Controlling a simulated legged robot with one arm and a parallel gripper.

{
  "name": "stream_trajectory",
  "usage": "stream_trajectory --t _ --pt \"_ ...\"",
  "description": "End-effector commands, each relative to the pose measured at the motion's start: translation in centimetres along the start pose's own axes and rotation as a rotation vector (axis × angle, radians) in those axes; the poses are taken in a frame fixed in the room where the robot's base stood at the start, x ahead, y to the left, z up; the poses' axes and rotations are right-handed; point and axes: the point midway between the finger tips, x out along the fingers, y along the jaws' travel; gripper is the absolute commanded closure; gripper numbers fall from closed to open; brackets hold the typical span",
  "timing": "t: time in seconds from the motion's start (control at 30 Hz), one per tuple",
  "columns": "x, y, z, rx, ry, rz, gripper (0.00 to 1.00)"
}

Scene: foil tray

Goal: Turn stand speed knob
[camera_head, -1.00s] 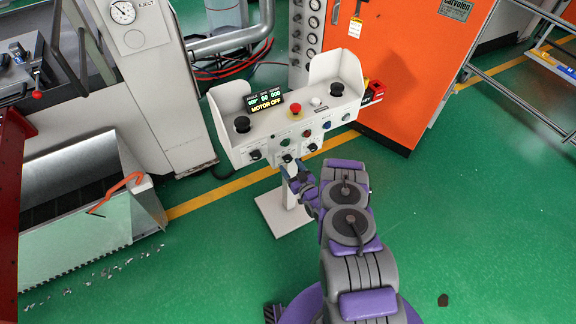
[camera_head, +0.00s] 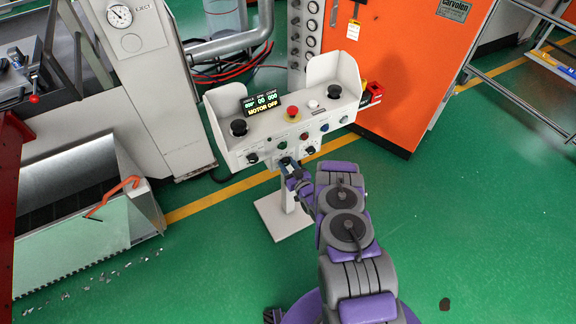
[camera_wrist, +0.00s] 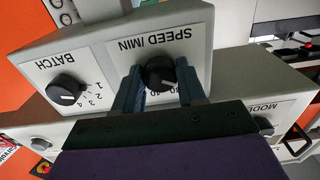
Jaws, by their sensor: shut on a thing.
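The control stand (camera_head: 236,152) is a white box on a post with a knobbed front panel. Its display (camera_head: 262,106) reads MOTOR OFF. The black speed knob (camera_wrist: 160,80), labelled SPEED /MIN, shows upside down in the wrist view. My gripper (camera_wrist: 159,67) is shut on this knob, with one blue-grey finger on each side. In the head view my gripper (camera_head: 287,165) reaches the middle of the front panel and hides the knob. The fingers and gripper body cover part of the dial scale.
The BATCH knob (camera_wrist: 66,90) and a MODE knob (camera_wrist: 263,125) flank the speed knob. A red emergency button (camera_head: 292,112) and black buttons sit on top. An orange cabinet (camera_head: 400,80) stands behind at right.

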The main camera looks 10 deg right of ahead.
Motion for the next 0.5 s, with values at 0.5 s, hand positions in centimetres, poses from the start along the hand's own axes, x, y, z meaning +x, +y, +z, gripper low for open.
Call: stream_trajectory --t 0.5 --pt "-0.09 0.23 0.04 0.045 -0.001 0.006 0.91"
